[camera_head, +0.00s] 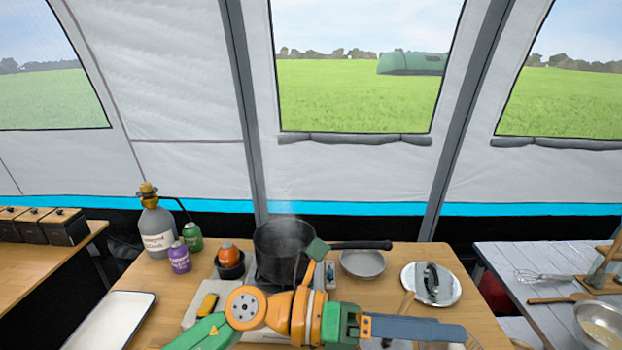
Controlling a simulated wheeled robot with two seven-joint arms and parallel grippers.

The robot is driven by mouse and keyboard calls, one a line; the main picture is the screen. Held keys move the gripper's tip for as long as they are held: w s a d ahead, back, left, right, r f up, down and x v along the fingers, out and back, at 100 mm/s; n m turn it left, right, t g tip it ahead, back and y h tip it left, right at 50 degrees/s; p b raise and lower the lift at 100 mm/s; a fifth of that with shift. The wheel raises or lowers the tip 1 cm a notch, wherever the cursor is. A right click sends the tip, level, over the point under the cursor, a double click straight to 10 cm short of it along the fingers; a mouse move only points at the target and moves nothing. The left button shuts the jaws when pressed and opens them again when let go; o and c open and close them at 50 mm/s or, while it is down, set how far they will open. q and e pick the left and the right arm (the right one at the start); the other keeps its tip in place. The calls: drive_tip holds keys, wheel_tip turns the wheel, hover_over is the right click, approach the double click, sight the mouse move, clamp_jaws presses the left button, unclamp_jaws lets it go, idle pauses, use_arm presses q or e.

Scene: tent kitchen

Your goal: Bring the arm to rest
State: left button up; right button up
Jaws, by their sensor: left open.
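My left arm, green and orange, comes in low from the left and reaches right across the front of the wooden table (140,275). My left gripper (462,334) points right, with a long grey-blue finger showing. It is open, and I see nothing held in it. The other finger is not clearly seen. The gripper is over the table's front right part, in front of the round lid (452,297). The arm's wrist covers part of the stove (203,318). My right gripper is not in view.
A steaming dark pot (284,240) stands on the stove just behind my arm, its handle pointing right. A grey bowl (363,263) is beside it. A gas bottle (157,232) and small canisters stand back left. A white tray (112,322) lies front left. A grey side table (530,262) stands right.

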use_arm(q)
drive_tip(key=w+a+r+n+t, duration=0.2)
drive_tip(key=w+a+n+t, duration=0.3)
drive_tip(key=n+t, duration=0.55)
drive_tip(key=w+a+r+n+t, duration=0.2)
drive_tip(key=w+a+n+t, duration=0.25)
drive_tip(key=n+t, duration=0.6)
drive_tip(key=w+a+f+n+g+y, duration=0.1)
drive_tip(key=a+f+n+g+y, duration=0.2)
drive_tip(key=a+f+n+y, duration=1.4)
drive_tip(key=s+a+f+n+g, duration=0.25)
drive_tip(key=s+f+g, duration=0.35)
drive_tip(key=s+f, duration=0.4)
drive_tip(key=s+a+f+n+g, duration=0.1)
drive_tip(key=s+f+n+g, duration=0.3)
drive_tip(key=s+f+g, duration=0.55)
drive_tip(key=s+f+t+b, duration=0.2)
drive_tip(key=s+f+b, duration=0.15)
drive_tip(key=f, duration=1.45)
drive_tip(key=s+a+f+b, duration=0.2)
drive_tip(key=s+f, duration=1)
drive_tip(key=f, duration=0.1)
drive_tip(key=shift+s+a+f+m+g+y, duration=0.2)
drive_tip(key=shift+s+m+g+y, duration=0.1)
drive_tip(key=shift+m+g+y, duration=0.15)
